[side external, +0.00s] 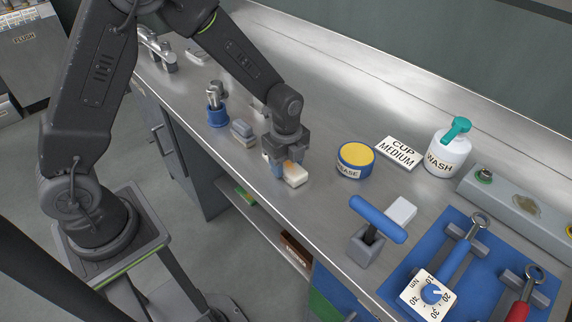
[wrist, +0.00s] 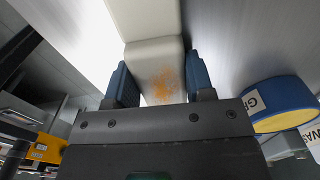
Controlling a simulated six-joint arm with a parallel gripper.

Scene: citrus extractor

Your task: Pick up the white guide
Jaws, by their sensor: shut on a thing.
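The white guide (side external: 296,179) is a pale block with orange stains, under my gripper (side external: 286,167) near the bench's front edge in the side view. In the wrist view the guide (wrist: 155,58) runs away from my gripper (wrist: 160,80), between its two blue fingers. The fingers are shut on it, one on each side. The fingers and gripper body hide part of the guide in the side view. I cannot tell whether it touches the bench or is slightly above it.
A blue grease tin (side external: 355,161) stands right of my gripper, with a CUP MEDIUM card (side external: 397,153) and wash bottle (side external: 448,152) beyond. A blue-handled tool (side external: 377,220) stands nearer the front. A grey block (side external: 243,132) and blue cup (side external: 217,114) are to the left.

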